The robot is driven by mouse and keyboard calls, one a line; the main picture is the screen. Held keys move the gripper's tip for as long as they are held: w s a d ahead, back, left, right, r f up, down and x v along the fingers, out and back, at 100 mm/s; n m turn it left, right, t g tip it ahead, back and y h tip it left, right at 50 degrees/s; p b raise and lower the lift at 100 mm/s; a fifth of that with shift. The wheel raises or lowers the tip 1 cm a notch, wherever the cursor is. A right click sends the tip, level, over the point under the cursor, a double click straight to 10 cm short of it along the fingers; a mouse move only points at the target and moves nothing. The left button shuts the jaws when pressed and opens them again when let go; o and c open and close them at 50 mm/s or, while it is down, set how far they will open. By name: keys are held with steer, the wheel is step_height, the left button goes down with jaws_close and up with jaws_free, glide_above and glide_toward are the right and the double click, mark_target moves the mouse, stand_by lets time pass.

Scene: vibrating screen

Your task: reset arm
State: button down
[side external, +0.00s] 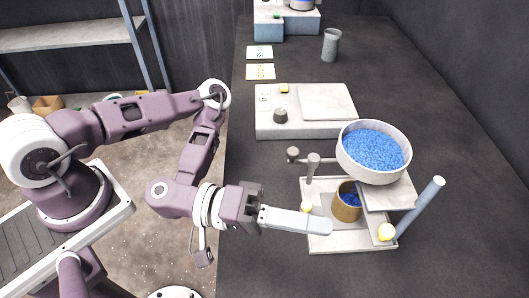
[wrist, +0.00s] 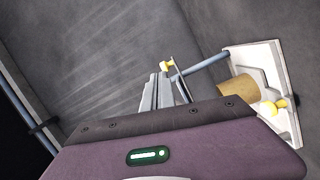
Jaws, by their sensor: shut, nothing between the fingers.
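My gripper (side external: 328,228) is shut and empty, held out level over the front of the vibrating screen stand (side external: 340,243). Its two fingers (wrist: 162,90) also show close together in the wrist view. In the side view the fingers overlap the stand's front left part; I cannot tell how high above it they are. A tan cup (side external: 347,205) with blue pieces inside stands on the stand's base, and its side shows in the wrist view (wrist: 240,90). A white round pan (side external: 345,160) full of blue granules sits on the raised platform above the cup.
A grey-white box with a dark knob (side external: 305,128) stands behind the stand. A blue-grey post (side external: 420,208) rises at the stand's right. The dark table (side external: 460,150) is clear at right.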

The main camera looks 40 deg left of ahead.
steer(key=a+f+m+g+y, duration=0.1)
steer(key=f+m+g+y, duration=0.1)
steer(key=m, duration=0.2)
steer(key=a+f+m+g+y, duration=0.2)
steer(key=m, duration=0.1)
steer(key=a+f+m+g+y, duration=0.1)
steer(key=f+m+g+y, duration=0.1)
steer(key=m, duration=0.2)
steer(key=shift+a+f+m+g, duration=0.2)
steer(key=shift+f+m+g, duration=0.1)
steer(key=shift+g, duration=0.1)
steer(key=a+y, duration=0.1)
steer(key=w+a+y, duration=0.1)
steer(key=a, duration=0.1)
steer(key=w+a, duration=0.1)
steer(key=shift+w+a+r+t+y, duration=0.15)
steer(key=shift+a+r+t+y, duration=0.15)
steer(key=shift+t+y, duration=0.1)
steer(key=w+a+r+n+t+y, duration=0.1)
steer(key=a+r+n+y, duration=0.15)
steer(key=a+r, duration=0.35)
steer(key=w+a+r+n+t+y, duration=0.1)
steer(key=a+r+y, duration=0.3)
steer(key=a, duration=0.4)
steer(key=s+a+r+n, duration=0.5)
steer(key=s+r, duration=0.4)
steer(key=s, duration=0.4)
steer(key=shift+a+r+y, duration=0.35)
steer(key=shift+a+r, duration=0.05)
